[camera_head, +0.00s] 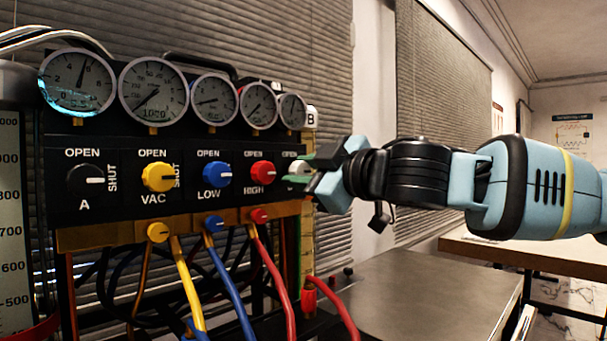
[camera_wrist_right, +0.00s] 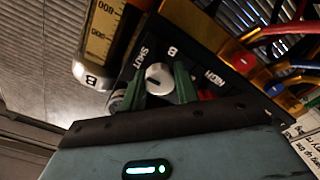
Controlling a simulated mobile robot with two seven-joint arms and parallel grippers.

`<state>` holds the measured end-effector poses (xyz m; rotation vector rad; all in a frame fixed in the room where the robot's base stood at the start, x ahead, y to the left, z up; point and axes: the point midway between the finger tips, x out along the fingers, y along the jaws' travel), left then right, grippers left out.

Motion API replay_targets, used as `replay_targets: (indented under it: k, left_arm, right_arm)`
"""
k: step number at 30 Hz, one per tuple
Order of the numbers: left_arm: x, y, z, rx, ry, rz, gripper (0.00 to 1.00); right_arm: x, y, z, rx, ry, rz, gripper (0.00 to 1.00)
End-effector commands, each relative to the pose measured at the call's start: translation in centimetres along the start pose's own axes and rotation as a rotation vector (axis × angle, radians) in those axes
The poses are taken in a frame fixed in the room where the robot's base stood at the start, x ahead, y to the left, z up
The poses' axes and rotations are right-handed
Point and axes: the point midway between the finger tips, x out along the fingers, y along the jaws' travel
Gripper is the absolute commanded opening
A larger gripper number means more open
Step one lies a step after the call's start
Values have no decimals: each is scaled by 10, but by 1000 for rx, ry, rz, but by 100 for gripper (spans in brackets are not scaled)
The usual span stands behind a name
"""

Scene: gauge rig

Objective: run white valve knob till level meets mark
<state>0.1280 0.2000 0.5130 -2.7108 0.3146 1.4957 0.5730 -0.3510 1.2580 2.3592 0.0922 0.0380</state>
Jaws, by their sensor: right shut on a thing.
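The white valve knob (camera_head: 298,171) is at the right end of the black valve panel, partly hidden by my right gripper (camera_head: 306,170). In the wrist view, the knob (camera_wrist_right: 158,78) shows a dark pointer line and sits between the green fingers of my right gripper (camera_wrist_right: 159,86), which is shut on it. The label "B" and the word "SHUT" show beside it. A yellow-scaled column marked B (camera_wrist_right: 105,30) stands beside the panel; in the head view it (camera_head: 307,240) is narrow, and I cannot read its level or a mark. My left gripper is not in view.
Black (camera_head: 86,181), yellow (camera_head: 158,177), blue (camera_head: 216,173) and red (camera_head: 262,173) knobs line the panel, with dial gauges (camera_head: 153,91) above and coloured hoses (camera_head: 231,290) below. A scaled cylinder (camera_head: 12,230) stands at left. The grey table (camera_head: 430,295) is largely clear.

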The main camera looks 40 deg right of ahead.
Motion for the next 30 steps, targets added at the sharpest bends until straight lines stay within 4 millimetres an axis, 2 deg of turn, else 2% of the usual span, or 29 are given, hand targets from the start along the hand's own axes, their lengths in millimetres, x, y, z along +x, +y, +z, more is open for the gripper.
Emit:
replay_targets:
  k: [13,14,18,19,30]
  left_arm:
    - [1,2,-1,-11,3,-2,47]
    - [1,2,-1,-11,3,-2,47]
    - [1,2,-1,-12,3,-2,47]
    - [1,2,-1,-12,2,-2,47]
    - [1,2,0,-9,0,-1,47]
  right_arm:
    - [0,0,0,13,0,0,8]
    - [0,0,0,13,0,0,32]
    - [0,0,0,12,0,0,50]
    - [0,0,0,12,0,0,52]
    - [-5,1,-1,12,2,1,52]
